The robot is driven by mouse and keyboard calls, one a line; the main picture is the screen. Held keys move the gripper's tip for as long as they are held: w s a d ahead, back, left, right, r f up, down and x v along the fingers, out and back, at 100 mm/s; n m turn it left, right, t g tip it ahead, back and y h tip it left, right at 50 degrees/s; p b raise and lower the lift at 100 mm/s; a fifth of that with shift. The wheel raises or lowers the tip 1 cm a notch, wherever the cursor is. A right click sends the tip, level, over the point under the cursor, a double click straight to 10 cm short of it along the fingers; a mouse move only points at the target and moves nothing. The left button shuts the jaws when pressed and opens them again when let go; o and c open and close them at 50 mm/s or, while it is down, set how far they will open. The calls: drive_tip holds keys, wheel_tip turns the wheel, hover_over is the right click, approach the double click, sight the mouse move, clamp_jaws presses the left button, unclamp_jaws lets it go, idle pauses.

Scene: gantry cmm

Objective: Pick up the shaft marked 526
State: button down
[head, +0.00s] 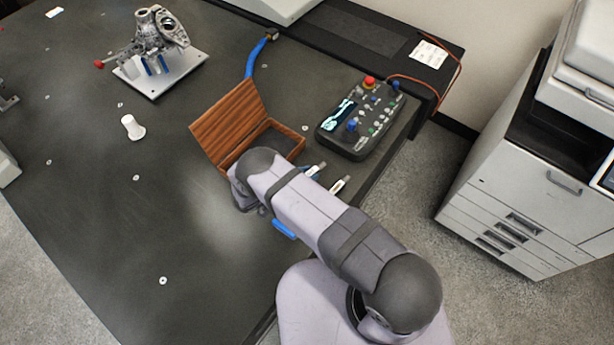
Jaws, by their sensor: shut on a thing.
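The jaws of my gripper are hidden behind my own arm, so I cannot see what is between them. My arm reaches from the lower right to the wooden box, and a little of its grey wrist shows left of the elbow. A small part with a white end (315,168) lies just right of the box. A second one (340,185) lies beside it, nearer the table edge. A blue piece (284,229) shows just below my arm, mostly covered by it. I cannot read any number, so I cannot tell which is the shaft marked 526.
The open wooden box (228,122) stands behind my arm. A control pendant (362,120) with a red button is to its right. A white spool-like part (132,127) and a metal casting on a white plate (160,85) stand to the left. The dark table's left front is clear.

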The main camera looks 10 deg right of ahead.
drive_tip(key=shift+r+b, duration=0.85)
drive_tip(key=shift+r, duration=3.45)
